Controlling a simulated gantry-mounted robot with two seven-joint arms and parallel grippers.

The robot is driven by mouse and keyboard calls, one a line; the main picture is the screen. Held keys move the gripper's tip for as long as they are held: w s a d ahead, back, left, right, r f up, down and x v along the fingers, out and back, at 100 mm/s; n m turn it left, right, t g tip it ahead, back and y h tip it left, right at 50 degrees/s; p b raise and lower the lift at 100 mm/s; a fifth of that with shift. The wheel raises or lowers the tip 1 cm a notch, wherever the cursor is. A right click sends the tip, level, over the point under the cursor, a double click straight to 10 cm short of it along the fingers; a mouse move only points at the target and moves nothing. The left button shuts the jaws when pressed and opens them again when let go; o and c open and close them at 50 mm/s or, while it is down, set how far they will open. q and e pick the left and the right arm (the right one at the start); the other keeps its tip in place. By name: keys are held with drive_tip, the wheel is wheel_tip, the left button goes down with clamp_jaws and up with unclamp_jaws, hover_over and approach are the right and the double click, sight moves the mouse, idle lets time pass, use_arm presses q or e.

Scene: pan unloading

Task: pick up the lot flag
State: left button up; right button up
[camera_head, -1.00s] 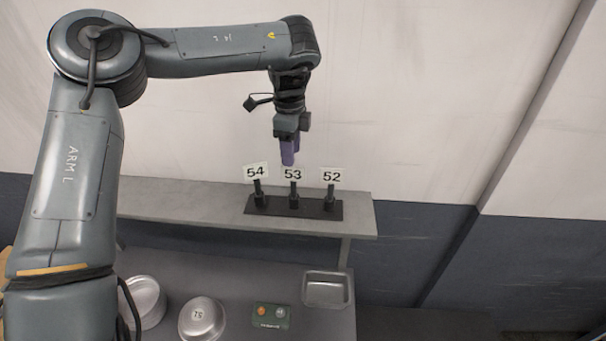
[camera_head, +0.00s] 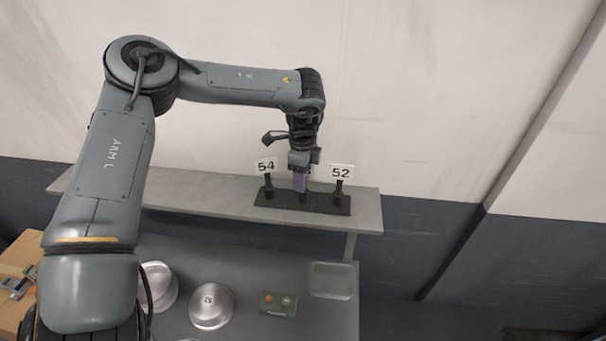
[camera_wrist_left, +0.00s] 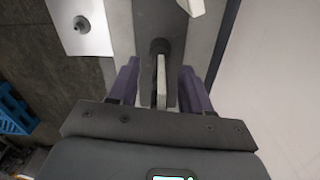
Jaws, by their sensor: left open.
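The flag rack (camera_head: 325,205) is a dark bar on the shelf, with upright flags on black posts. Flag 54 (camera_head: 265,166) stands on the left and flag 52 (camera_head: 341,171) on the right. My left gripper (camera_head: 300,183) points down at the middle flag and hides most of it in the head view. In the left wrist view the open purple fingers (camera_wrist_left: 159,88) stand on either side of the middle flag (camera_wrist_left: 161,80), seen edge-on. A gap shows on both sides of it. Another flag (camera_wrist_left: 190,6) shows at the top edge. My right gripper is not in view.
The shelf (camera_head: 225,192) runs along the wall. Below it, the bench holds round pans (camera_head: 210,306), a small green box (camera_head: 278,303) with two buttons, and a rectangular tray (camera_head: 331,281). A blue pallet (camera_wrist_left: 14,112) lies on the floor.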

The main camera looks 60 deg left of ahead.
use_arm(q)
drive_tip(key=shift+f, duration=0.2)
clamp_jaws()
idle(0.3)
